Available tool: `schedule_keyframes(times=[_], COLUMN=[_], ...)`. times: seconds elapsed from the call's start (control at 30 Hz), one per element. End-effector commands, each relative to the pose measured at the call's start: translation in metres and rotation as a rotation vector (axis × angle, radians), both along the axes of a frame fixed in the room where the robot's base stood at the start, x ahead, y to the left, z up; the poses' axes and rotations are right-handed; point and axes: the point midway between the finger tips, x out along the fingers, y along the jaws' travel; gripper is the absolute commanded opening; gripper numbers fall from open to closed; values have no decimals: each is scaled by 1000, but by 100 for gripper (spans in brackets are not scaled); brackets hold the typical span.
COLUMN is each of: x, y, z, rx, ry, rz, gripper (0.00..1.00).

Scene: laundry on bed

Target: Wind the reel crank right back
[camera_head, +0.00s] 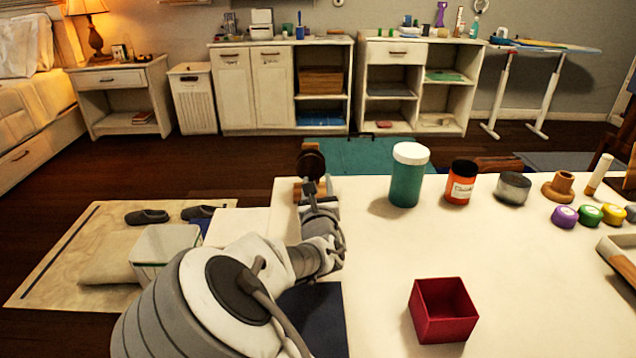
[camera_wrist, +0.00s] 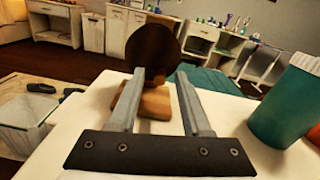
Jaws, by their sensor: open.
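The reel is a dark round disc (camera_head: 311,160) on a wooden base (camera_head: 297,190) at the far left edge of the white table. In the wrist view the disc (camera_wrist: 152,48) stands upright just beyond my fingertips, with its wooden base (camera_wrist: 155,104) below and between the fingers. My gripper (camera_head: 311,186) reaches the reel from the near side. In the wrist view my gripper (camera_wrist: 160,74) is open, and I see nothing held between its fingers. I cannot make out the crank handle clearly; whether the fingers touch the reel is unclear.
A teal jar with a white lid (camera_head: 408,176) stands right of the reel, also large in the wrist view (camera_wrist: 286,105). An orange jar (camera_head: 460,182), a grey tin (camera_head: 512,189) and a wooden spool (camera_head: 559,187) follow rightward. A red open box (camera_head: 442,312) sits nearer. The table's middle is clear.

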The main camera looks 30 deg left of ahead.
Motion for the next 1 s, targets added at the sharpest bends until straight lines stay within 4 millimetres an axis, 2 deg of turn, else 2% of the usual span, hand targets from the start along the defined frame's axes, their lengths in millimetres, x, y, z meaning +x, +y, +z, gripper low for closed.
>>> schedule_keyframes(times=[0.13, 0.4, 0.77, 1.0], x=[0, 0, 0, -1], y=[0, 0, 0, 2], z=[0, 0, 0, -1], rx=[0, 0, 6, 72], ry=[0, 0, 3, 39], rz=[0, 0, 0, 1], gripper=[47, 0, 0, 0])
